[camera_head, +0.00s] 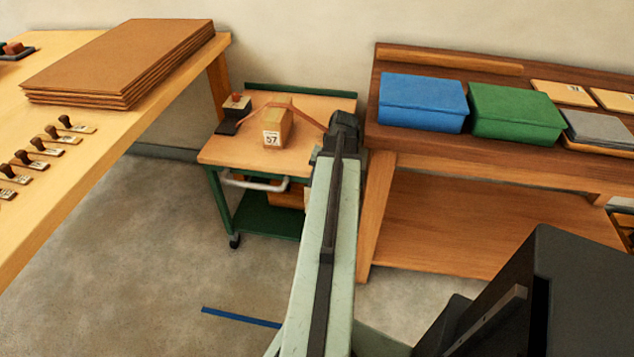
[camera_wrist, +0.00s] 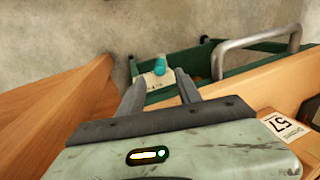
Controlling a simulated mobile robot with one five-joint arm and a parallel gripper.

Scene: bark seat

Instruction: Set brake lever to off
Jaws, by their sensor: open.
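A small teal knob (camera_wrist: 160,66), which looks like the brake lever's grip, shows in the wrist view on the side of the green cart frame (camera_wrist: 183,61). A pale plate (camera_wrist: 150,79) with unreadable marks lies beside it. My gripper (camera_wrist: 160,76) is open, with its two grey fingers apart and the knob showing between and just beyond their tips. Whether they touch it I cannot tell. In the head view my arm reaches to the right side of the cart (camera_head: 215,156); the knob and fingers are hidden there.
A tan box marked 57 (camera_head: 277,124) and a small stamp-like block (camera_head: 236,108) stand on the cart top. A grey handle (camera_head: 252,182) juts from its front. A wooden bench (camera_head: 376,210) with blue (camera_head: 423,100) and green (camera_head: 515,110) boxes stands close on the right.

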